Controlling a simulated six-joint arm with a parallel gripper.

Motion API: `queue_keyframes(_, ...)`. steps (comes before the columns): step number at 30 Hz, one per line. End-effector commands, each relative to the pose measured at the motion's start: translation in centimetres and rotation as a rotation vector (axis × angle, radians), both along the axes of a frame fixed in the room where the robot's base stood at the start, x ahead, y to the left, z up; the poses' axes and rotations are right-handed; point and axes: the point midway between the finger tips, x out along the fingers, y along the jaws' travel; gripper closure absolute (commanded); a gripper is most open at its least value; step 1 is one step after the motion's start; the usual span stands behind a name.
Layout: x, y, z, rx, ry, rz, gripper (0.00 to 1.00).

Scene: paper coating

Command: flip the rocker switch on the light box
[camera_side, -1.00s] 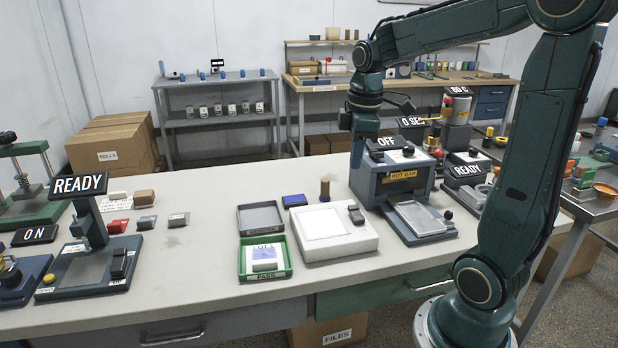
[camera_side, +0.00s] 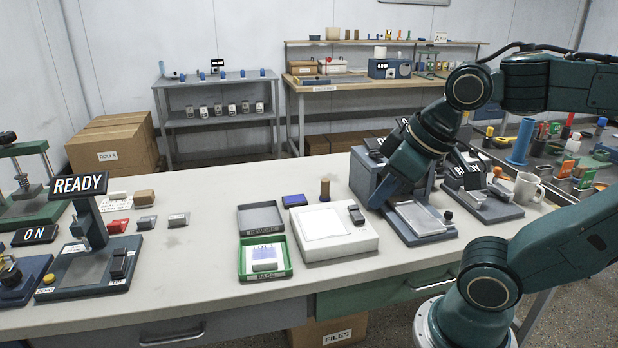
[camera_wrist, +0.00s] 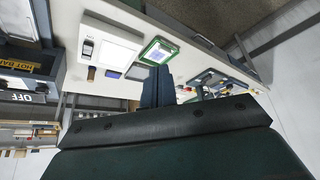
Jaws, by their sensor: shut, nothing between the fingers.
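The light box (camera_side: 338,246) is a low white box with a pale square panel on the bench, and it also shows in the wrist view (camera_wrist: 112,31). Its dark rocker switch (camera_side: 356,214) sits on the top at the back right corner; the wrist view shows it too (camera_wrist: 88,47). I cannot tell which way the rocker is tipped. My gripper (camera_side: 376,203) is shut and empty, slanting down to the left, just right of the switch in the side view. In the wrist view its fingers (camera_wrist: 158,74) appear apart from the switch.
The hot bar press (camera_side: 362,174) stands right of the light box, partly hidden by my arm; its sign reads OFF in the wrist view (camera_wrist: 24,98). A green PASS tray (camera_side: 266,276) and grey REWORK tray (camera_side: 261,218) lie left.

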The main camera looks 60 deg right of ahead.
Motion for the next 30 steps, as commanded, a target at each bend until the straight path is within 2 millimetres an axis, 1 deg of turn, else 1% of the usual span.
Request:
queue_keyframes(4,-0.3,0.2,-0.1,0.011,-0.008,-0.011,1.0)
queue_keyframes(5,-0.3,0.2,-0.1,0.012,-0.008,-0.012,0.98)
queue_keyframes(6,-0.3,0.2,-0.1,0.012,-0.008,-0.013,0.9)
queue_keyframes(8,-0.2,0.2,-0.1,0.012,-0.007,-0.014,0.78)
queue_keyframes(12,0.2,-0.1,0.0,0.013,0.004,-0.031,0.51)
queue_keyframes(17,1.5,-1.1,0.3,0.017,0.038,-0.083,0.51)
queue_keyframes(20,2.6,-2.0,0.4,0.021,0.07,-0.133,0.51)
queue_keyframes(26,5.5,-4.8,0.4,0.039,0.144,-0.253,0.51)
queue_keyframes(30,7.3,-7.2,0.0,0.056,0.195,-0.338,0.51)
